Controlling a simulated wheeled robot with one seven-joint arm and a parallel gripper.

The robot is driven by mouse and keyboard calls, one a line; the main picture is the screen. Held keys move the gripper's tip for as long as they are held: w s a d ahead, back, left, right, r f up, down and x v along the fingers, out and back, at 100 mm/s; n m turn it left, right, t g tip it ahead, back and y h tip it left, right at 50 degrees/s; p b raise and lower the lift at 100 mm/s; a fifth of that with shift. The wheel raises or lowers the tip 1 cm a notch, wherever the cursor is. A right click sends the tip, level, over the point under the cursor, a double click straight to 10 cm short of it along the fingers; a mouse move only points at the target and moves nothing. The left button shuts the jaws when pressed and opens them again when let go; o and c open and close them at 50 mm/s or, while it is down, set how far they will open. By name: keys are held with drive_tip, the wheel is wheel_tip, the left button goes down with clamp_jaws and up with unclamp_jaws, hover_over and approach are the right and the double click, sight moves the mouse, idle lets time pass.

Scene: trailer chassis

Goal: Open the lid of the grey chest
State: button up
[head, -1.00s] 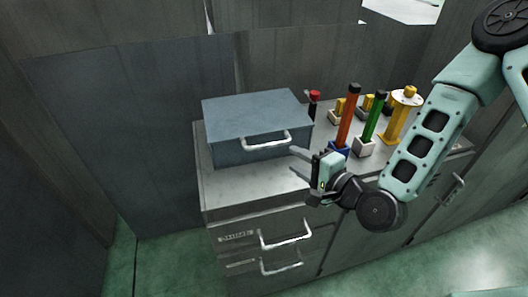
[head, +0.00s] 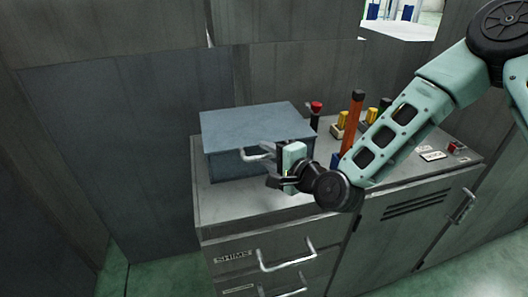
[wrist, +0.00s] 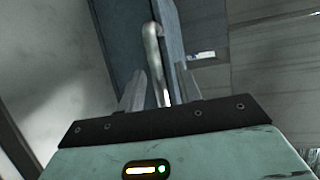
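The grey-blue chest (head: 255,122) sits on the left end of the cabinet top, and its lid looks shut. Its pale bar handle (head: 253,154) is on the front face, partly hidden by my gripper (head: 268,169). My gripper is just in front of the handle's right part. In the wrist view the handle (wrist: 152,48) runs upright in the picture, between the two parted fingers of my gripper (wrist: 160,74). The fingers stand apart with gaps beside the bar. The chest's front (wrist: 172,45) shows beyond it.
The grey cabinet (head: 225,208) has drawers with bar handles below. Right of the chest stand a red-topped item (head: 316,108), an orange-red handled tool (head: 352,125) and yellow pieces (head: 371,115), partly behind my arm. A wall panel (head: 110,130) stands close on the left.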

drive_tip(key=shift+x, duration=1)
clamp_jaws()
drive_tip(key=shift+s, duration=0.1)
